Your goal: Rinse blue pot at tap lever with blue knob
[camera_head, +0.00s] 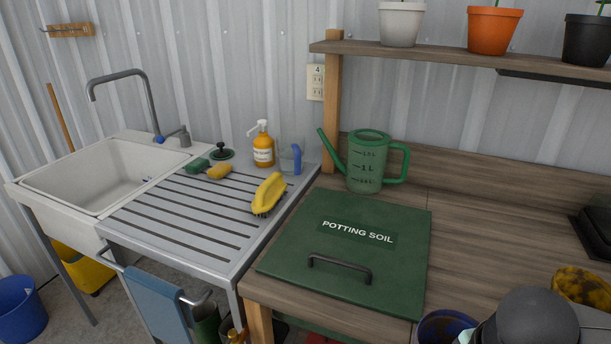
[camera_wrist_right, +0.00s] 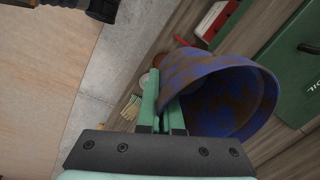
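The blue pot (camera_head: 447,327), smeared with brown dirt, shows at the bottom edge of the head view, partly cut off. In the right wrist view the blue pot (camera_wrist_right: 225,95) is tilted with its wide mouth toward the right. My right gripper (camera_wrist_right: 160,110) has its green fingers close together at the pot's left wall, with the wall seemingly pinched between them. The grey tap (camera_head: 150,100) arches over the white sink (camera_head: 100,175). A blue knob (camera_head: 159,140) sits at the tap's base, beside a grey lever (camera_head: 178,133). My left gripper is not in view.
The drainboard holds a yellow brush (camera_head: 268,193), sponges, a soap bottle (camera_head: 263,147) and a clear cup (camera_head: 290,157). The bench holds a green watering can (camera_head: 365,165), the potting soil lid (camera_head: 345,250) and a dirty yellow pot (camera_head: 583,287). A shelf overhangs the bench.

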